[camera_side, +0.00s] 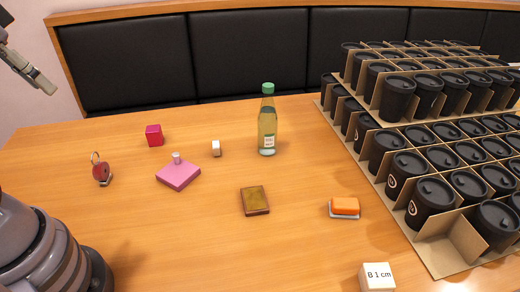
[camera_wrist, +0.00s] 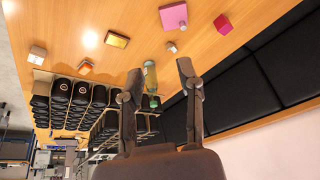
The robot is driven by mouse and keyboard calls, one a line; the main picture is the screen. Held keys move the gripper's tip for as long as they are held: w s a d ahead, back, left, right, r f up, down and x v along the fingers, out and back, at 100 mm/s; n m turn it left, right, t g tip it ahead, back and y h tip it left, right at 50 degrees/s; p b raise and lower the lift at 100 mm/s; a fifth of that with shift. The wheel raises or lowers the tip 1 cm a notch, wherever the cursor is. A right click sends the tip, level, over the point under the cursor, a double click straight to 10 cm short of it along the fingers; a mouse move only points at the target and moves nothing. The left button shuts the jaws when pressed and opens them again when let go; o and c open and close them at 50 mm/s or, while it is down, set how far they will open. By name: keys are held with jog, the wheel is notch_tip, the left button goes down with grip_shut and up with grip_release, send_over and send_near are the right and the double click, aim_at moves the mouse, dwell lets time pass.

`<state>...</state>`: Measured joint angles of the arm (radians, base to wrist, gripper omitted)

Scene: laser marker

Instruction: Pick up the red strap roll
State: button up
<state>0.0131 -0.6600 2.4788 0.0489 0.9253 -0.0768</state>
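The red strap roll (camera_side: 101,173) stands on the left part of the wooden table in the side view, a small round red thing with a thin loop rising from its top. I do not see it in the wrist view. My gripper (camera_side: 42,82) shows at the upper left of the side view, high above the table and well apart from the roll. In the wrist view my gripper (camera_wrist: 160,72) has its two fingers spread wide with nothing held between them.
Near the roll are a magenta cube (camera_side: 154,135) and a pink flat block (camera_side: 178,175). Farther right are a small white block (camera_side: 216,148), a bottle (camera_side: 267,125), a brown-gold box (camera_side: 255,201), an orange block (camera_side: 345,206), a lettered cube (camera_side: 377,277) and cardboard-divided black cups (camera_side: 432,197).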

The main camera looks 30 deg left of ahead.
aim_at(100, 168)
jog(key=w+a+f+n+g+y, duration=0.25)
jog(key=w+f+g+y, duration=0.2)
jog(key=f, duration=0.25)
jog(key=w+a+f+n+g+y, duration=0.1)
jog(key=w+a+f+g+y, duration=0.4)
jog(key=f, duration=0.3)
notch_tip(100, 168, down, 17)
jog(key=w+a+m+t+y, duration=0.2)
jog(key=y, duration=0.6)
jog(key=a, duration=0.4)
jog(key=s+a, duration=0.1)
jog(key=a, duration=0.8)
jog(key=shift+s+r, duration=0.1)
jog(key=shift+s, duration=0.25)
grip_shut()
